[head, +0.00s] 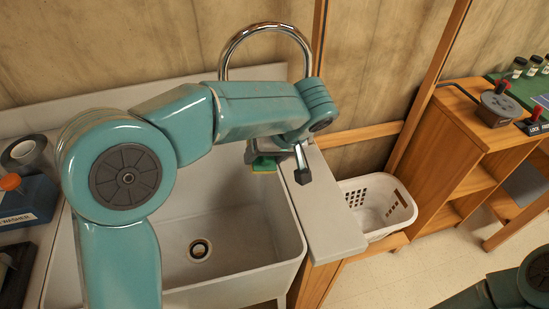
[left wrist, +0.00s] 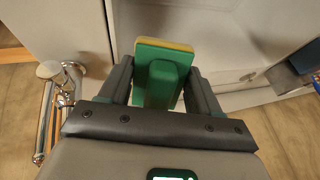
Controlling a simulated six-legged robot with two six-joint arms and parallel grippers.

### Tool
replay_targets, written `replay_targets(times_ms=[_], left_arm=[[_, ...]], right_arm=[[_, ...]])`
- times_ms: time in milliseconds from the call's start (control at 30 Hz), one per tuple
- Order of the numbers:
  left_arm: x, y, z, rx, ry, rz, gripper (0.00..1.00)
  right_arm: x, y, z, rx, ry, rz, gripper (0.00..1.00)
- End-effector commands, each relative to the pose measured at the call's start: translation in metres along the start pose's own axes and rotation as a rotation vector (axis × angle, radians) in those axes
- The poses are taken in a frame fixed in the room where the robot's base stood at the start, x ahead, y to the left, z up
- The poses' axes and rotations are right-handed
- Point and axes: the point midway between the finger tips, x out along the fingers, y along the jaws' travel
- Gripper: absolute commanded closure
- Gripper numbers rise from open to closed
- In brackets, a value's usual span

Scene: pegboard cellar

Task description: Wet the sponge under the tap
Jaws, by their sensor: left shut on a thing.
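The sponge, green with a yellow layer, shows as a small patch in the head view (head: 264,165) and large in the left wrist view (left wrist: 163,62). My left gripper (left wrist: 158,84) is shut on it, with one dark finger on each side. In the head view the sponge hangs over the back right part of the white sink (head: 235,262). The chrome tap (head: 265,27) arches behind my left arm, which hides its spout end. Chrome tap parts (left wrist: 49,70) also show left of the gripper in the left wrist view. I see no water stream. My right gripper is out of view.
The sink's drain (head: 199,250) is clear. A white laundry basket (head: 372,203) stands right of the sink, beside a wooden shelf unit (head: 470,150). A blue box (head: 25,205) and a grey tape roll (head: 25,152) lie at the left.

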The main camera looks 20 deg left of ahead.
Motion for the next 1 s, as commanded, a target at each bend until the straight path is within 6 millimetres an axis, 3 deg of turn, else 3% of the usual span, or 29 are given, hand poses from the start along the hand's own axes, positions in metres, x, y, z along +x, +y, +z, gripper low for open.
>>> replay_targets(times_ms=[600,1000], left_arm=[[0.046,-0.035,-0.043,-0.004,0.000,0.001,0.61],[0.061,-0.046,-0.057,-0.002,0.000,0.000,0.61]], right_arm=[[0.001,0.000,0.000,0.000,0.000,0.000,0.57],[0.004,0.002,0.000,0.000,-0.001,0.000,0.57]])
